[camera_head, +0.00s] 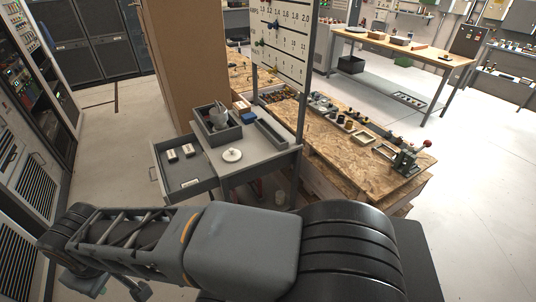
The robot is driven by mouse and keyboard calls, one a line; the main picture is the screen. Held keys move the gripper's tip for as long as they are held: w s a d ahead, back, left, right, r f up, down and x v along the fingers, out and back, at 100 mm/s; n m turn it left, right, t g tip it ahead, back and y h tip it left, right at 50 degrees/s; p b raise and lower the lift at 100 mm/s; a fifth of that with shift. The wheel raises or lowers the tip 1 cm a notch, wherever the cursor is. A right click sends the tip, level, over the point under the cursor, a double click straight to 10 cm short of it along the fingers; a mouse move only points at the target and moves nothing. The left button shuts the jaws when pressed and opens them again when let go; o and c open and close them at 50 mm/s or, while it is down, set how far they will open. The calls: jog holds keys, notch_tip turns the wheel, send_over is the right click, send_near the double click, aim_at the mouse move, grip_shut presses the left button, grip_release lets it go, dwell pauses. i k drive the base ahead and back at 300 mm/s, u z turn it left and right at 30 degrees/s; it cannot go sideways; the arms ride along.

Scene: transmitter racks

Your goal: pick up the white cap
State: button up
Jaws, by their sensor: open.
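The white cap (232,155) is a small round white disc with a raised knob. It lies on the grey top of a small cart (262,157), in front of a grey bin. My gripper (118,287) is at the lower left, partly hidden behind my arm and low in the picture. Its fingers look apart with nothing seen between them. It is well to the left of the cap and nearer to me, not touching it.
An open drawer (190,187) with small white boxes juts out left of the cart. A grey bin (228,133) holding a grey part and a long tray (271,134) stand behind the cap. A wooden workbench (345,165) is at the right. Floor at left is clear.

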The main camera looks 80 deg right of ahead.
aim_at(230, 155)
jog(key=z, duration=1.2)
jog(key=i, duration=0.95)
jog(key=z, duration=1.2)
